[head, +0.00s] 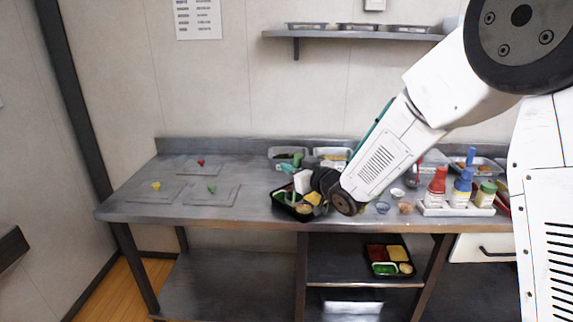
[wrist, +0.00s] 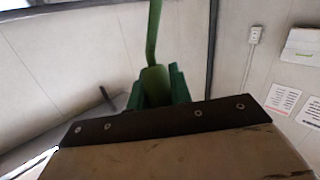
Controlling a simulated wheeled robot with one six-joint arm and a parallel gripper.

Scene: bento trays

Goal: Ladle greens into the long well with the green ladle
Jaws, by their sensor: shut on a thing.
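My gripper (head: 289,169) is shut on the green ladle and is over the worktop's middle, just above the black bento tray (head: 276,208). In the wrist view the green ladle (wrist: 154,40) has its handle between my green fingers (wrist: 156,88). The ladle's bowl is not clear in either view, so I cannot tell what it holds. The tray has green food and yellow food in its wells; my wrist hides part of it. A pan of dark greens (head: 284,157) stands behind the tray, partly covered by my gripper.
Grey mats (head: 225,196) with small coloured pieces lie at left. Squeeze bottles (head: 461,189) stand in a white holder at right, with small bowls (head: 398,193) nearby. A filled tray (head: 375,274) sits on the lower shelf.

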